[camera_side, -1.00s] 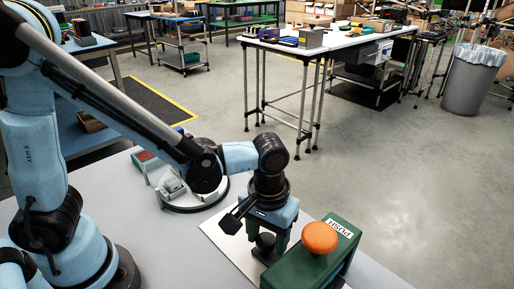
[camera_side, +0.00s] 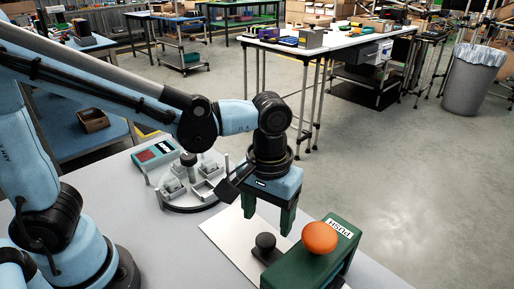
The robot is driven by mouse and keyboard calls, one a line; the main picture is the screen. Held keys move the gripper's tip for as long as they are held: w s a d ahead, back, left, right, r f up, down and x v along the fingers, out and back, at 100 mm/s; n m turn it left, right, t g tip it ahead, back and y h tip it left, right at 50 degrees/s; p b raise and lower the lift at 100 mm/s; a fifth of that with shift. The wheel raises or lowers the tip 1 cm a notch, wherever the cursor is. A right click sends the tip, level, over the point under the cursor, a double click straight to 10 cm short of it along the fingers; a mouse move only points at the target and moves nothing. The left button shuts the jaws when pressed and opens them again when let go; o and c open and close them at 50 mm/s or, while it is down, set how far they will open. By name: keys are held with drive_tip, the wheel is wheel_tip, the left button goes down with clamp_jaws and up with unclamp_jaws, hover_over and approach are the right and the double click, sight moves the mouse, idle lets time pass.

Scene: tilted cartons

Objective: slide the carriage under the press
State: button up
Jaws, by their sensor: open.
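The carriage (camera_side: 267,255) is a low dark block with a black round knob (camera_side: 265,240) on top. It sits on a pale flat plate (camera_side: 224,236) against the left side of the green press (camera_side: 310,268), which has an orange dome button and a "PUSH" label. The press hides part of the carriage's right side, so I cannot tell how far under it reaches. My gripper (camera_side: 268,214) points down with its green fingers apart, above and clear of the knob, with nothing between them.
A round grey fixture (camera_side: 195,188) with small pale blocks and a post stands at the back of the table. A red-topped box (camera_side: 155,154) is beside it. The grey tabletop (camera_side: 150,235) left of the plate is clear.

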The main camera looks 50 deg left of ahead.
drive_tip(key=shift+r, duration=2.8)
drive_tip(key=shift+a, duration=0.1)
drive_tip(key=a+f+m+t, duration=0.2)
drive_tip(key=a+t, duration=0.5)
drive_tip(key=a, duration=0.8)
drive_tip(key=shift+a+m, duration=0.2)
drive_tip(key=shift+m, duration=0.3)
